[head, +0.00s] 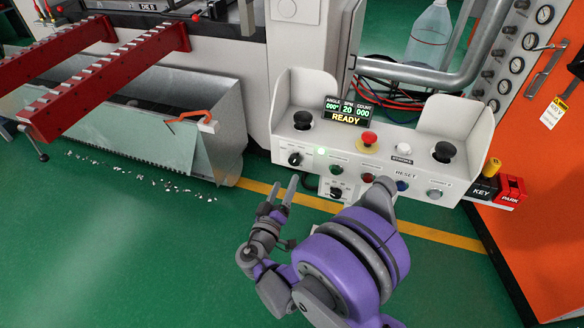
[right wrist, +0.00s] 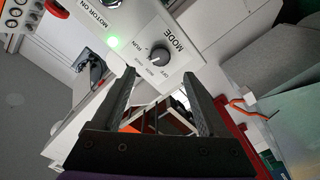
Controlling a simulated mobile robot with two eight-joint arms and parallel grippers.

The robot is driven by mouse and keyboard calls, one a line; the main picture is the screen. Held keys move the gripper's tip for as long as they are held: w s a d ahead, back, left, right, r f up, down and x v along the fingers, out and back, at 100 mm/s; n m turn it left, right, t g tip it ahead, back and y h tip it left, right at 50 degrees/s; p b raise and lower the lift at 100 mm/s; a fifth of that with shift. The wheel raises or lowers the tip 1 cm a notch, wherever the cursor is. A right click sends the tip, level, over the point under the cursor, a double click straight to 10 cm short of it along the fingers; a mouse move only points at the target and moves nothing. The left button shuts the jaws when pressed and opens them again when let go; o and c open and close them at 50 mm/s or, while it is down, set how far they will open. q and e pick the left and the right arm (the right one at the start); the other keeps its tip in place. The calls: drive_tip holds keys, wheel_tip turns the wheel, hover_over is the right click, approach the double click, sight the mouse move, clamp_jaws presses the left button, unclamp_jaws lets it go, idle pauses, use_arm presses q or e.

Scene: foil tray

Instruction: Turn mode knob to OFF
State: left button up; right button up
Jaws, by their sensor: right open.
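The mode knob (head: 295,158) is a dark round knob at the left end of the grey control panel. In the right wrist view the mode knob (right wrist: 159,58) sits on a white face marked MODE, with small labels around it that include OFF and RUN. I cannot surely tell which label its pointer faces. My right gripper (head: 284,189) is open and empty, below and in front of the knob. In the right wrist view the knob appears beyond the gap between the fingers (right wrist: 160,88), apart from them. My left gripper is not in view.
A lit green lamp (head: 320,151) is beside the knob. The panel (head: 385,140) also has a red emergency button (head: 368,139), black palm buttons and a display reading READY. A metal chute (head: 215,120) with an orange-handled tool stands left; an orange cabinet (head: 548,215) stands right.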

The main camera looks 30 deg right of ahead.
sight(294, 163)
drive_tip(key=x, duration=0.8)
drive_tip(key=shift+w, duration=0.15)
clamp_jaws()
